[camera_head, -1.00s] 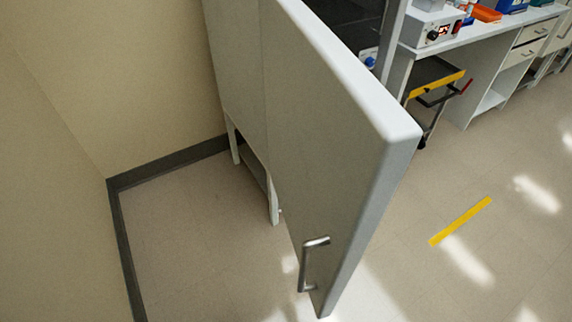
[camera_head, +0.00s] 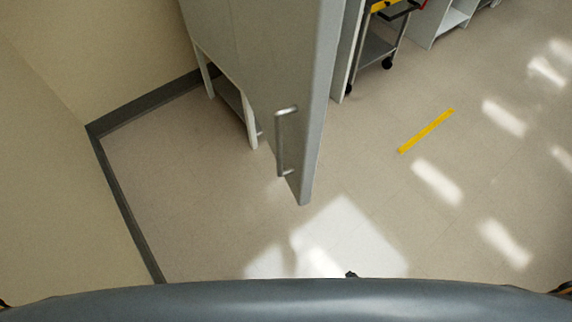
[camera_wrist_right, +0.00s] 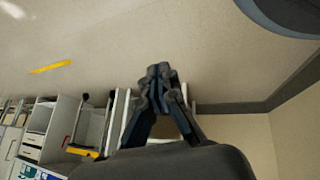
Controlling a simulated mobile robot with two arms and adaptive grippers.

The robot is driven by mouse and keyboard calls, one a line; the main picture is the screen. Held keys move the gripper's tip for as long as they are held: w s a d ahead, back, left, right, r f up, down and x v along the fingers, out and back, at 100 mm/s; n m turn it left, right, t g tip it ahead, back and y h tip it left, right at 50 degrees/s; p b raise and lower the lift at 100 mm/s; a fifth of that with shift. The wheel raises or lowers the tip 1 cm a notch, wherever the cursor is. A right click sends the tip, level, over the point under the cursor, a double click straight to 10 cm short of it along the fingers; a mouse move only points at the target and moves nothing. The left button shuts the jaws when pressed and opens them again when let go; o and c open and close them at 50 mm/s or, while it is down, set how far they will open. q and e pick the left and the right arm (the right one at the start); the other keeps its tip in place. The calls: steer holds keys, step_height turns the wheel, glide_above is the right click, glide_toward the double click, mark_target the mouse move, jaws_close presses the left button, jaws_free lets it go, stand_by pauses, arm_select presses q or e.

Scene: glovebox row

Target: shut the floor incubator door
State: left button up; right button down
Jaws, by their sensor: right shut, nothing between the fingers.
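The floor incubator's grey door (camera_head: 305,120) stands wide open in the head view, its free edge towards me. Its metal bar handle (camera_head: 282,142) is on the face turned left. Only a small dark tip of my right gripper (camera_head: 351,274) shows at the bottom, apart from the door and handle. In the right wrist view my right gripper (camera_wrist_right: 158,72) has its fingers together, with nothing between them. My left gripper is not in view.
Beige walls with a dark skirting (camera_head: 160,100) meet in a corner at left. A cart (camera_head: 377,55) and a bench stand at the upper right. A yellow floor strip (camera_head: 426,131) lies on open, sunlit floor at right.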

steer(key=w+a+r+n+t+y, duration=0.2)
steer(key=w+a+r+n+t, duration=0.1)
steer(key=w+r, duration=0.55)
steer(key=n+t+y+b, duration=0.2)
steer(key=n+y, duration=0.9)
steer(key=n, duration=0.8)
glide_toward(280, 151)
steer(key=s+a+r, duration=0.3)
steer(key=s, duration=0.1)
steer(key=p+x, duration=0.2)
steer(key=x, duration=0.8)
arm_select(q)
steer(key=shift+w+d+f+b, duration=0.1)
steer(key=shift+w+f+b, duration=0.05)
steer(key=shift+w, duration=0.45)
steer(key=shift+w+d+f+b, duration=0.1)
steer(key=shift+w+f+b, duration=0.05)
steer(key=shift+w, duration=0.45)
arm_select(e)
steer(key=shift+w+d+r, duration=0.1)
steer(key=shift+w+d, duration=0.4)
steer(key=shift+d, duration=0.25)
steer(key=shift+w+d, duration=0.5)
steer(key=shift+d, duration=0.25)
